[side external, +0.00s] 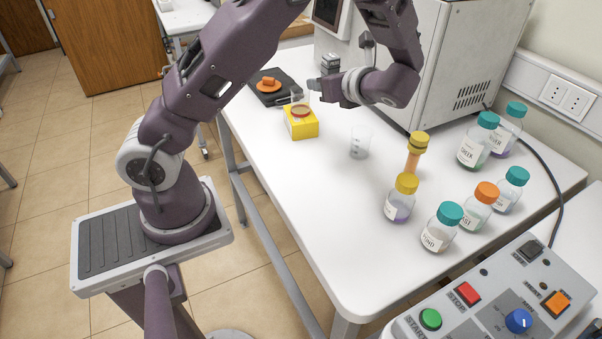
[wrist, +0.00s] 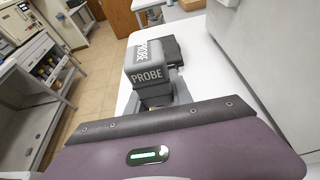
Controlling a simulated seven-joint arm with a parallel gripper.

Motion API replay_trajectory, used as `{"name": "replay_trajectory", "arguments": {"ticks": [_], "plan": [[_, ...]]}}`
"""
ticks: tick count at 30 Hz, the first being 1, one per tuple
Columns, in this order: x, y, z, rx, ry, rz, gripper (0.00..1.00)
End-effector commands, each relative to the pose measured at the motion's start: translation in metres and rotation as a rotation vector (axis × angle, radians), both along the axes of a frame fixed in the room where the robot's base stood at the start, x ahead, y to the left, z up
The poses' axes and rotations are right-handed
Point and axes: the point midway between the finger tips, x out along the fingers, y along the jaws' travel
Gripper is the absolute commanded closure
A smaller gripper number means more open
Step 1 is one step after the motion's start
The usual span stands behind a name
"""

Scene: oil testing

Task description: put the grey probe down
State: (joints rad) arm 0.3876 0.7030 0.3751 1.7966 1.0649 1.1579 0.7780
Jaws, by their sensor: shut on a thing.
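The grey probe is a block with white PROBE lettering, seen in the wrist view (wrist: 147,72) directly in front of my gripper. In the side external view my gripper (side external: 322,87) is held above the far part of the white table, pointing left. It is shut on the probe. A small grey block with light marks, which looks like the top of the probe (side external: 331,62), shows just above the fingers. The probe's underside is hidden in the wrist view.
A yellow block (side external: 301,128) with a clear vessel on it stands below and left of my gripper. Behind it is a black pad (side external: 272,95) with an orange item. A beaker (side external: 361,143), several capped bottles (side external: 441,228) and a large machine (side external: 450,60) stand rightward. The table's front middle is clear.

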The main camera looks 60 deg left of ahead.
Motion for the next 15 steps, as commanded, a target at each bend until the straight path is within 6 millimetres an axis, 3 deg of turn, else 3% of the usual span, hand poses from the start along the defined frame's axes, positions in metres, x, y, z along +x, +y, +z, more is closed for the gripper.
{"name": "replay_trajectory", "arguments": {"ticks": [3,6,12,15], "plan": [[-0.035,-0.026,0.004,-0.001,0.001,-0.002,1.00],[-0.059,-0.039,0.007,-0.001,0.000,-0.001,1.00],[-0.095,-0.053,0.014,-0.002,0.000,-0.008,1.00],[-0.096,-0.053,-0.001,0.003,0.004,-0.005,1.00]]}}
